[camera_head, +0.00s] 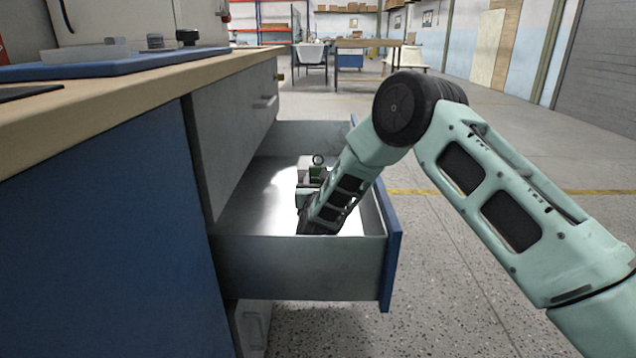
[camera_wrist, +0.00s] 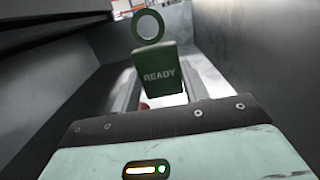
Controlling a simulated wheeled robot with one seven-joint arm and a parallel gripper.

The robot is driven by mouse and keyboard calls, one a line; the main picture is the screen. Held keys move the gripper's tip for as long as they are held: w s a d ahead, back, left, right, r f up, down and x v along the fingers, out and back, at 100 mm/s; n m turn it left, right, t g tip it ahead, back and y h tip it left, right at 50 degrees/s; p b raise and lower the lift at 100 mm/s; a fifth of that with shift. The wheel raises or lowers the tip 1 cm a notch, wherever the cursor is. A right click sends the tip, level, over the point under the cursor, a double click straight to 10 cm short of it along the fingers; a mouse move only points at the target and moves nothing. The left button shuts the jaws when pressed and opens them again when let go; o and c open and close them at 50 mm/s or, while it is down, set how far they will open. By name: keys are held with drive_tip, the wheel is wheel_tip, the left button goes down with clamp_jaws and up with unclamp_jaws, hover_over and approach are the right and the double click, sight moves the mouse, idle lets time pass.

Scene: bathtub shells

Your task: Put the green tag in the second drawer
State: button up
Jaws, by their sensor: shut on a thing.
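My gripper (camera_head: 316,178) is inside an open drawer (camera_head: 300,265), the one below the closed top drawer. It is shut on a green tag (camera_head: 317,172). In the wrist view the green tag (camera_wrist: 160,76) is upright between the fingers, reads "READY" and has a ring at its top. The drawer's grey walls (camera_wrist: 235,60) rise on both sides of the tag in the wrist view. The fingertips are partly hidden behind the tag and the gripper body. I cannot tell whether the tag touches the drawer floor.
The closed top drawer (camera_head: 235,120) sits under the wooden worktop (camera_head: 130,98), close to the left of my arm. A blue tray (camera_head: 120,64) with small items lies on the worktop. A lower drawer (camera_head: 250,325) shows below. The floor (camera_head: 480,240) to the right is clear.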

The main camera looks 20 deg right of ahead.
drive_tip(key=o, duration=1)
drive_tip(key=shift+r, duration=0.1)
drive_tip(key=shift+r+p, duration=0.65)
drive_tip(key=shift+p, duration=0.15)
drive_tip(key=p+v, duration=0.2)
drive_tip(key=v, duration=0.5)
drive_tip(key=shift+s+f, duration=0.2)
drive_tip(key=shift+s, duration=0.05)
